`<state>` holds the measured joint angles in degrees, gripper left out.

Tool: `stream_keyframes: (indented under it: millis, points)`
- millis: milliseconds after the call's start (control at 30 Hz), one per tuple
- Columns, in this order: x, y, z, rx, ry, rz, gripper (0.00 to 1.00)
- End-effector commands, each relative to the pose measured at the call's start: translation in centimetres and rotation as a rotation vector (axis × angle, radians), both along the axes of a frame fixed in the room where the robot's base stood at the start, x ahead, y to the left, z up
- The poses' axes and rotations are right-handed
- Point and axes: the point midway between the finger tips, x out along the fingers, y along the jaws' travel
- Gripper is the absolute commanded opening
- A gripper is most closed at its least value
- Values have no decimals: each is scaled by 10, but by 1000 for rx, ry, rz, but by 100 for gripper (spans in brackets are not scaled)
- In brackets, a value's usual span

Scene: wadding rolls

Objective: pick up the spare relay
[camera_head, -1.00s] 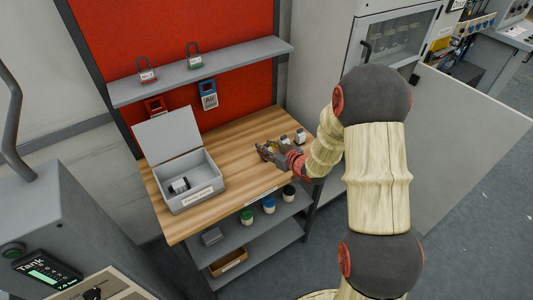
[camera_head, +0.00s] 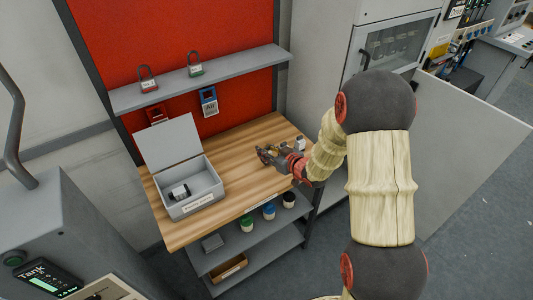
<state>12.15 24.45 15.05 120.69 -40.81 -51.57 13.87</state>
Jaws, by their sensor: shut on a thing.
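My gripper (camera_head: 262,154) is over the back right part of the wooden workbench (camera_head: 225,205). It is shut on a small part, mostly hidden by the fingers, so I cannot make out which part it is. Small pale parts (camera_head: 300,142) show just behind my gripper and wrist, partly covered by them. A grey box (camera_head: 205,196) with its lid raised stands on the left of the bench. A small black-and-white part (camera_head: 180,192) lies inside it. The box has a label on its front that is too small to read.
A grey shelf (camera_head: 225,67) with a red and a green padlock runs above the bench. Lower shelves hold several jars (camera_head: 269,211) and a brown tray (camera_head: 229,268). An open cabinet door (camera_head: 470,150) is on the right. The bench between box and gripper is clear.

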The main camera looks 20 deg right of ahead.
Motion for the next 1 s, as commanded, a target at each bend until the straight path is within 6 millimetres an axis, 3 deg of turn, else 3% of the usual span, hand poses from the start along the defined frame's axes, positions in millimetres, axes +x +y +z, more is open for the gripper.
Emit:
stream_keyframes:
  millis: [33, 333, 500, 700, 1000]
  points:
    - [1, 0, 17, -1, -6, 1, 1]
    - [-51, 5, 77, -1, -5, 0, 1]
    - [-90, 9, 91, 0, -2, 0, 1]
    - [-121, 11, 103, 0, -2, -1, 0]
    - [-139, 13, 110, 0, -1, 1, 0]
